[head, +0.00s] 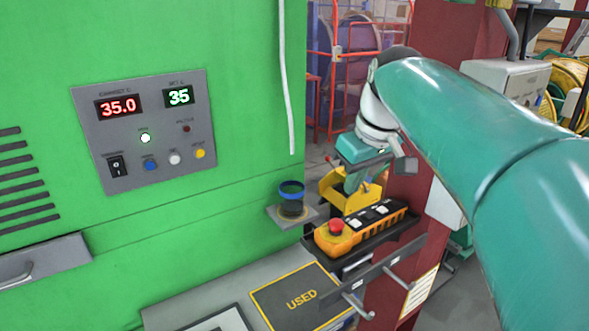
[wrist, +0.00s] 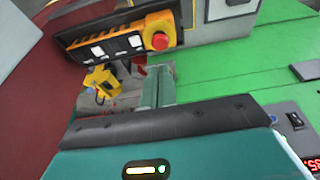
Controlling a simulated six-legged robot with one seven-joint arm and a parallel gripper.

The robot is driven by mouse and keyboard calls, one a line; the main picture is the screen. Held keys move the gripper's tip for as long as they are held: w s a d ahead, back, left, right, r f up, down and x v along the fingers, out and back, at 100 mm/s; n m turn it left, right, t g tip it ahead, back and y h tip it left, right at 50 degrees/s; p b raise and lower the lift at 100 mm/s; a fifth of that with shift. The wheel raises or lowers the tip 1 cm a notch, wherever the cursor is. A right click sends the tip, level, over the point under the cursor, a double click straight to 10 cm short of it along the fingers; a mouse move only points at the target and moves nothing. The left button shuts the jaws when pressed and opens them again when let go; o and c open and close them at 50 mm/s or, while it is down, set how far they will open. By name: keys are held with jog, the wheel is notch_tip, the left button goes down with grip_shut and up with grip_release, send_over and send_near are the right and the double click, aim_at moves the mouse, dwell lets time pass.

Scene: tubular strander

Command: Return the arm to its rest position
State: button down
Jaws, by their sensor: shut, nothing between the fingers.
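Whether the fingertips touch anything beneath cannot be told.
An orange pendant with a red button (head: 336,226) lies on a dark holder. A control panel (head: 146,130) is on the green machine. A mat marked USED (head: 298,296) lies on the grey counter. The column (head: 440,30) is close to my arm.

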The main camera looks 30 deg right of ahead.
jog(key=shift+w, duration=0.1)
jog(key=s+a+f+t, duration=0.1)
jog(key=s+a+f, duration=0.1)
jog(key=a+f, duration=0.5)
jog(key=s+a+f+t, duration=0.1)
jog(key=s+a+f, duration=0.2)
jog(key=a+f, duration=0.5)
jog(key=a, duration=0.6)
jog(key=shift+s+m, duration=0.25)
jog(key=shift+m, duration=0.05)
